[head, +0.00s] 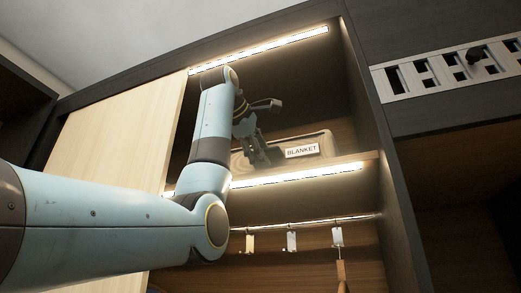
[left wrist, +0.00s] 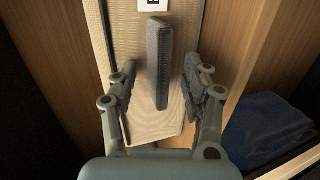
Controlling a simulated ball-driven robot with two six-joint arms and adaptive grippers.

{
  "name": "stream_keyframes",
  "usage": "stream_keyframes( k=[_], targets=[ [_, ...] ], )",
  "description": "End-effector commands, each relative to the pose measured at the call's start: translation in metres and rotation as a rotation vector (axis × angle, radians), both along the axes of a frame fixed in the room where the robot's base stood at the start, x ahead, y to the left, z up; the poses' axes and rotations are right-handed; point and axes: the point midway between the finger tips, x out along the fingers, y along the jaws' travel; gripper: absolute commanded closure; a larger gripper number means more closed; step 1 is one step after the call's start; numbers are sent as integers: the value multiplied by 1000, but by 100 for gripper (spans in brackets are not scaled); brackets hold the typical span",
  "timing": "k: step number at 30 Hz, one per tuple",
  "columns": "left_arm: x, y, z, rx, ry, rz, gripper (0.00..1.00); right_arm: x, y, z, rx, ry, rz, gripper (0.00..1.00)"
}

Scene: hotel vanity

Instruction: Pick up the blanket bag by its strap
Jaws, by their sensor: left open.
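The blanket bag (head: 318,139), beige with a white "BLANKET" label, sits on the lit upper shelf in the head view. In the left wrist view, its pale top (left wrist: 152,122) runs up the middle, with part of the label at the top edge. A dark grey strap (left wrist: 159,62) stands out over the bag's top. My left gripper (left wrist: 160,85) is open, with one finger on each side of the strap's lower part and gaps visible on both sides. In the head view the left gripper (head: 258,148) covers the bag's left part. My right gripper is not in view.
The upper shelf (head: 358,160) has a lit front edge, with a rail of hanging tags (head: 291,241) below. A pale sliding panel (head: 110,140) stands left, and a dark upright (head: 372,120) right. Folded blue cloth (left wrist: 266,126) lies at right in the wrist view.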

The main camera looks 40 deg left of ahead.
Motion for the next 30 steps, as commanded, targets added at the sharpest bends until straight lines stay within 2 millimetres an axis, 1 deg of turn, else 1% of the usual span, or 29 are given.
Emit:
stream_keyframes(
  k=[2,13,30],
  targets=[
    [0,0,0,0,0,0,52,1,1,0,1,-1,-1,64],
    [0,0,0,0,2,0,100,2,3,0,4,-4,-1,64],
    [3,0,-4,-2,12,-1,100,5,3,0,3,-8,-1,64]
  ],
)
